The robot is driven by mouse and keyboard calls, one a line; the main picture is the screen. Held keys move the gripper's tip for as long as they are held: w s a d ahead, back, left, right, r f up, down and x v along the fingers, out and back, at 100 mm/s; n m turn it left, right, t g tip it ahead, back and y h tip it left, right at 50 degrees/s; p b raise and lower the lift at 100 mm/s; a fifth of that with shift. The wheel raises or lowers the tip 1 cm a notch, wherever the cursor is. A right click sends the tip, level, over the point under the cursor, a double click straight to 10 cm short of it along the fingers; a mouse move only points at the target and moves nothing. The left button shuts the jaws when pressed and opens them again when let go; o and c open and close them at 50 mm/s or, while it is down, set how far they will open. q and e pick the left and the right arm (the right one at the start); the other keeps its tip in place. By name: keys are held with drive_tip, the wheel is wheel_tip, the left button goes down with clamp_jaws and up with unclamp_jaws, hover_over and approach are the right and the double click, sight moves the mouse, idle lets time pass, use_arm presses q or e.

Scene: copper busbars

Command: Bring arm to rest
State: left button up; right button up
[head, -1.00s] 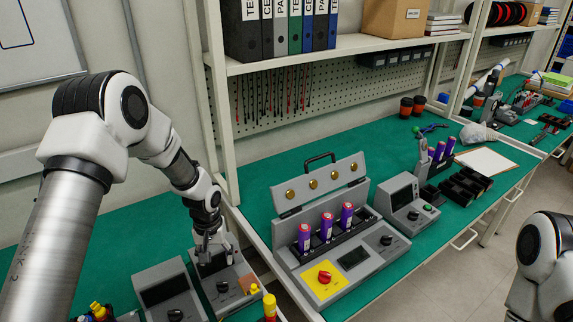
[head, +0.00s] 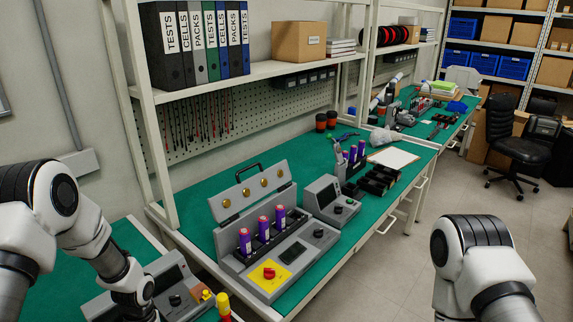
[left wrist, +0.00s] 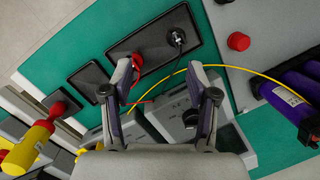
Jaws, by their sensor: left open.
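My left gripper (left wrist: 160,78) is open in the left wrist view, its two dark-padded fingers apart with nothing held between them. It is above the green bench, near grey devices and a thin yellow cable (left wrist: 245,70). In the head view my left arm comes in at the left edge and reaches down to the bottom edge, where its gripper cannot be made out. My right arm shows at the lower right of the head view, over the floor; its gripper is out of frame.
A grey tester (head: 292,248) with an open lid holds three purple cells (head: 264,228). A smaller grey device (head: 331,200) stands beside it. Shelf uprights rise behind the left arm. A yellow and red part (left wrist: 32,142) shows at the left of the wrist view.

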use_arm(q)
drive_tip(key=s+d+f+m, duration=0.1)
drive_tip(key=s+d+f, duration=0.1)
drive_tip(key=s, duration=0.5)
drive_tip(key=s+d+f+m+t+b, duration=0.1)
drive_tip(key=s+d+f, duration=0.1)
drive_tip(key=s, duration=0.6)
drive_tip(key=s+d+f+m+t, duration=0.1)
drive_tip(key=s+d+f, duration=0.1)
drive_tip(key=s+f, duration=0.2)
drive_tip(key=s, duration=0.3)
drive_tip(key=shift+s+d+f+b, duration=0.25)
drive_tip(key=shift+d+b, duration=0.1)
drive_tip(key=shift+b, duration=0.05)
use_arm(e)
drive_tip(key=shift+s+f, duration=0.35)
drive_tip(key=shift+f, duration=0.55)
